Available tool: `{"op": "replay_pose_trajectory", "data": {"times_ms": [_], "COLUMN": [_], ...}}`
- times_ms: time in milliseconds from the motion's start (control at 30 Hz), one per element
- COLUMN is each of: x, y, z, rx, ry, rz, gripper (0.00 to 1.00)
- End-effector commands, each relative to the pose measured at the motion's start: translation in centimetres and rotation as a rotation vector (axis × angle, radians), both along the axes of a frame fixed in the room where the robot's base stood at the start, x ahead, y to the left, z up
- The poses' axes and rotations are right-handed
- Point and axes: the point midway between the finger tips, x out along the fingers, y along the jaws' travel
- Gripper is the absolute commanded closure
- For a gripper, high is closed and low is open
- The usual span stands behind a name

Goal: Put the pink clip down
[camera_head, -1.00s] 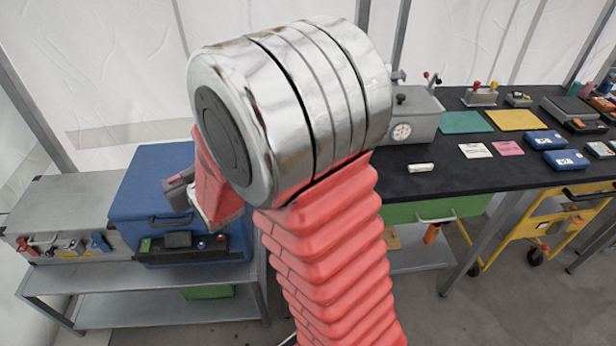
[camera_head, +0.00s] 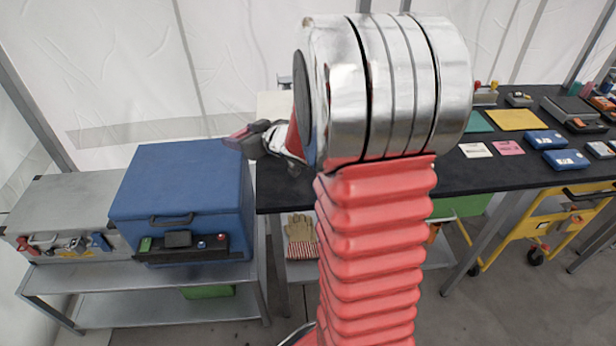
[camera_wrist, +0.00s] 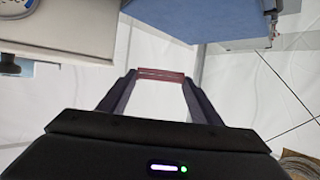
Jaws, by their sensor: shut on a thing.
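My gripper (camera_head: 242,139) is in the air over the gap between the blue box (camera_head: 182,183) and the left end of the black table (camera_head: 283,192). It points left in the head view. In the wrist view my gripper (camera_wrist: 160,78) is shut on the pink clip (camera_wrist: 161,74), which lies crosswise between the fingertips. In the head view only a small pinkish bit of the clip shows at the tips. No surface touches the clip in the wrist view.
A grey case (camera_head: 68,215) stands left of the blue box on a metal cart (camera_head: 160,277). Gloves (camera_head: 301,240) lie on the shelf under the table. Cards and blue boxes (camera_head: 545,139) lie on the table's right. My arm hides the table's middle.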

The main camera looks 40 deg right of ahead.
Motion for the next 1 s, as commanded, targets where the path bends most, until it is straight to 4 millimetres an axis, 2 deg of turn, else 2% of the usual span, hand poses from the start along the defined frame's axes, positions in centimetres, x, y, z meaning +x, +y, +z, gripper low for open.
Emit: {"op": "replay_pose_trajectory", "data": {"times_ms": [33,200,367,600,800,1000], "x": [-0.6,-2.9,-5.6,-10.5,-13.5,-14.2], "y": [-1.5,-4.9,-8.0,-11.9,-13.6,-13.9], "z": [0.1,0.1,-0.2,-1.2,-1.8,-2.0], "rx": [-0.001,0.0,0.0,0.002,0.001,0.0], "ry": [0.0,0.001,0.002,0.001,0.001,0.0], "rz": [0.0,0.028,0.053,0.086,0.105,0.112], "gripper": [0.62,0.62,0.62,0.62,0.62,0.62]}}
